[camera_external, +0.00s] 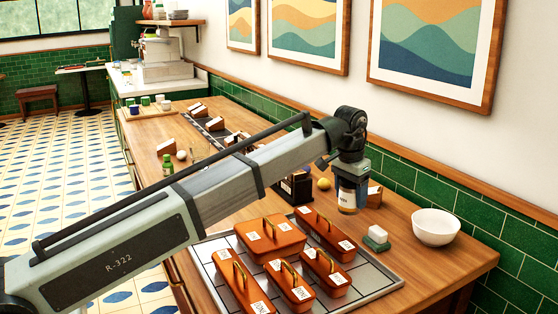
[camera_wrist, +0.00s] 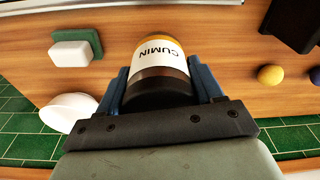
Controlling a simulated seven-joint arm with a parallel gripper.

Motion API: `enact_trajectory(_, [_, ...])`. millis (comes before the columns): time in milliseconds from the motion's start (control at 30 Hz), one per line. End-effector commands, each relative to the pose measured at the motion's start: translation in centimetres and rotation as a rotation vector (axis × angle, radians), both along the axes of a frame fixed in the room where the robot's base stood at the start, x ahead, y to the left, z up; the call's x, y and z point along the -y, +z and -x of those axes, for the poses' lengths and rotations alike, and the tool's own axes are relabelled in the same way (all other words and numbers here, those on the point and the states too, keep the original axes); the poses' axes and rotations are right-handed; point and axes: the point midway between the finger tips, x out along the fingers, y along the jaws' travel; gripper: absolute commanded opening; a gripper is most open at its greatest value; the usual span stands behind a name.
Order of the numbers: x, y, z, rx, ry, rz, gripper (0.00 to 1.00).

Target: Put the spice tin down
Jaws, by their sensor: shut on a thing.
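The spice tin (camera_external: 347,201) is a round jar with a white label and an orange-yellow end. In the wrist view the tin (camera_wrist: 161,62) has a label reading CUMIN and a dark brown band. My gripper (camera_external: 350,184) is shut on the tin, its two blue fingers on either side of it. In the external view the tin hangs upright below the gripper over the wooden counter (camera_external: 400,218). I cannot tell whether its base touches the wood.
A white bowl (camera_external: 436,227) and a green-and-white sponge (camera_external: 376,238) are to the right. A tray (camera_external: 388,283) with several orange lidded dishes is in front. Green wall tiles run behind.

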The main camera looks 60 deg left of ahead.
Motion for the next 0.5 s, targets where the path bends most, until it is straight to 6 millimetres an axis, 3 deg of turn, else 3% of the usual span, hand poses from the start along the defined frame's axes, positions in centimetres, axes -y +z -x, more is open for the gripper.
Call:
enact_trajectory(333, [0.0,-3.5,0.0,0.0,0.0,0.0,0.31])
enact_trajectory(500, [0.0,-3.8,0.0,0.001,0.0,0.0,0.31])
